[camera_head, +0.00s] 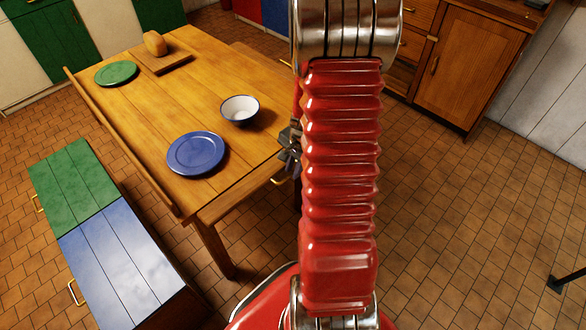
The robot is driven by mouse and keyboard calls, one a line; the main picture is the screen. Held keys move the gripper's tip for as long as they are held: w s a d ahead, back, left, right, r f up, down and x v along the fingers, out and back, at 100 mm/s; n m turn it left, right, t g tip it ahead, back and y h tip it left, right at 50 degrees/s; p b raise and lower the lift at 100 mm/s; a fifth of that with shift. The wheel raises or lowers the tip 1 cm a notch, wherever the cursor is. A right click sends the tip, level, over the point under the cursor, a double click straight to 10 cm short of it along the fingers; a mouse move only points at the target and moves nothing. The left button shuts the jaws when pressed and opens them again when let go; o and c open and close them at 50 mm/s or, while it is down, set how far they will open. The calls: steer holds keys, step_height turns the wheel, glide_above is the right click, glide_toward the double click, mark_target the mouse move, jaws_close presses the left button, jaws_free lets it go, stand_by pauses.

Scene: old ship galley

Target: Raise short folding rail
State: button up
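A wooden table (185,75) stands left of centre. Along its left long side a narrow wooden rail (120,143) stands up at the edge. At the near short end no raised rail shows above the tabletop; a wooden strip (232,200) lies along the edge there. A small brass handle (279,181) shows below the right part of that end. My gripper (289,148) is by the table's near right corner, mostly hidden behind my red arm. I cannot tell whether its fingers are open, or whether it touches the table.
A green plate (116,73) and a board (165,61) with bread (155,43) are farther back. A green-and-blue bench (92,215) stands left. Tiled floor is open at right, before a wooden cabinet (468,80).

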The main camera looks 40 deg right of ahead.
steer(key=shift+c, duration=0.7)
jaws_close()
